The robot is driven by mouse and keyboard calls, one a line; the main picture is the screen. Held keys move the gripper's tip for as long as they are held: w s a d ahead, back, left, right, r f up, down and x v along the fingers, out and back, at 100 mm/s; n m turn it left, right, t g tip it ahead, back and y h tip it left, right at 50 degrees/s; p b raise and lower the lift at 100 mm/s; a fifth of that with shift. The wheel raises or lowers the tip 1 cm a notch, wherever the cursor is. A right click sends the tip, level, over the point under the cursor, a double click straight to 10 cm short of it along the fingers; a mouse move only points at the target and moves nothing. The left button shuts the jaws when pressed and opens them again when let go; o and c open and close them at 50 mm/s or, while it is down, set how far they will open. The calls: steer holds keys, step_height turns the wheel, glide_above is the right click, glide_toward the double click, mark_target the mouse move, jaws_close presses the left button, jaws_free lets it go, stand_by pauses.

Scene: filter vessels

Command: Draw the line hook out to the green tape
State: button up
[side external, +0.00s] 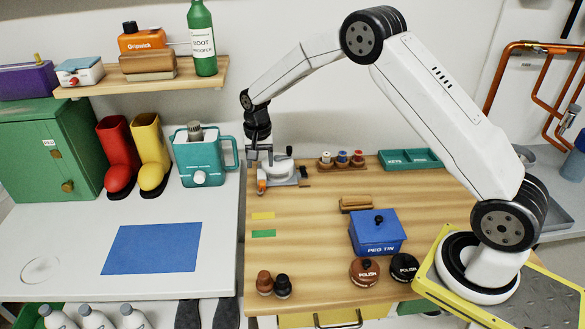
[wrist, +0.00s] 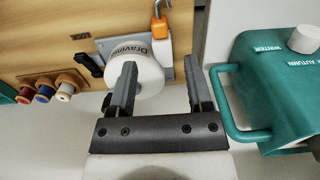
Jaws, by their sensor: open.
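The orange line hook (wrist: 159,24) sits at the front of a white drum unit (wrist: 133,62), whose label is partly hidden. In the side view the hook (side external: 261,186) is at the board's left edge, on the front side of the unit (side external: 284,168). The green tape (side external: 263,233) lies flat on the wooden board, nearer the camera, beyond a yellow tape (side external: 262,215). My gripper (wrist: 160,72) is open and empty. In the wrist view the hook lies beyond its fingertips, and the left finger hides part of the drum. The side view shows my gripper (side external: 262,160) close above the unit.
A teal jug unit (side external: 203,155) stands just left of my gripper. A rack of coloured spools (side external: 341,162) is to the right at the back. The blue peg tin (side external: 377,237) and two polish tins are farther right. Two small knobs (side external: 273,284) stand at the board's front.

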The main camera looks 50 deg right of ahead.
mark_target(262, 182)
steer(key=shift+f, duration=0.15)
steer(key=shift+f, duration=3.8)
jaws_close()
steer(key=shift+r, duration=0.1)
